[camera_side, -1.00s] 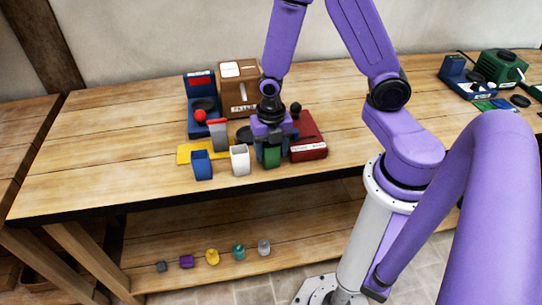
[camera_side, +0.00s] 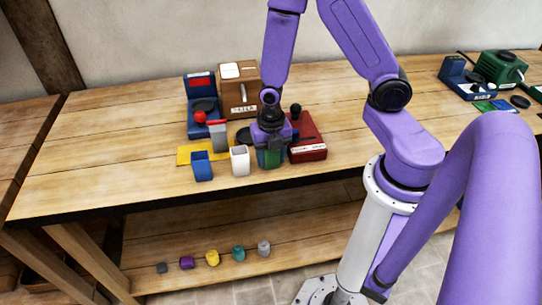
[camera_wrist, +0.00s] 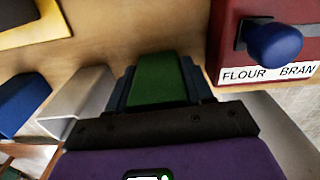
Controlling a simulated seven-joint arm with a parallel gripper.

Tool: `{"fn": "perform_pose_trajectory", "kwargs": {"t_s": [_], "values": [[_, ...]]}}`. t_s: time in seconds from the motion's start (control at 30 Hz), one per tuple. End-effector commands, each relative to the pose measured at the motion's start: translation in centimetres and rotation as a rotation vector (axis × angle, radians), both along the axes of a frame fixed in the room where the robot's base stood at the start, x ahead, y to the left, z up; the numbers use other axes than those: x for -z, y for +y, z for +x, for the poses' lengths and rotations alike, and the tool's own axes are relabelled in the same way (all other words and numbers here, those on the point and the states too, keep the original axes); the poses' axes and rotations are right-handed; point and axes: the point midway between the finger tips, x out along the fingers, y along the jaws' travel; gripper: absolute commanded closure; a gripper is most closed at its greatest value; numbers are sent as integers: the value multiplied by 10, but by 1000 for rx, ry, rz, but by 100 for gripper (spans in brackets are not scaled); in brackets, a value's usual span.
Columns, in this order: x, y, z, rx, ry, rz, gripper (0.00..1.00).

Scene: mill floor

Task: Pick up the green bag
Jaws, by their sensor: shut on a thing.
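The green bag (camera_side: 270,158) stands near the front edge of the table, to the right of the white bag. My gripper (camera_side: 270,150) points down over it and is shut on it, with a dark finger on either side. In the wrist view the green bag (camera_wrist: 158,80) shows between the fingers of my gripper (camera_wrist: 160,88). The bag looks upright and still at table level; its underside is hidden, so I cannot tell whether it touches the wood.
A white bag (camera_side: 240,161) and a blue bag (camera_side: 202,167) stand close on the left. A dark red box (camera_side: 308,150), labelled FLOUR BRAN in the wrist view, is close on the right. Behind are a brown box (camera_side: 238,102) and a blue device (camera_side: 190,105). The table farther left is clear.

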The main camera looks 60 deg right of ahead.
Motion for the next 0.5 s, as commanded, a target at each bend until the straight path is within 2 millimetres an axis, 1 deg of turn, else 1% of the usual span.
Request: {"fn": "perform_pose_trajectory", "kwargs": {"t_s": [0.17, 0.27, 0.37, 0.5], "values": [[-8, 0, 1, 0, -2, 1, 82], [-16, 1, 1, 0, -4, 2, 82], [-28, 1, 1, -1, -5, 2, 82], [-48, 1, 1, 0, -6, 3, 82]]}}
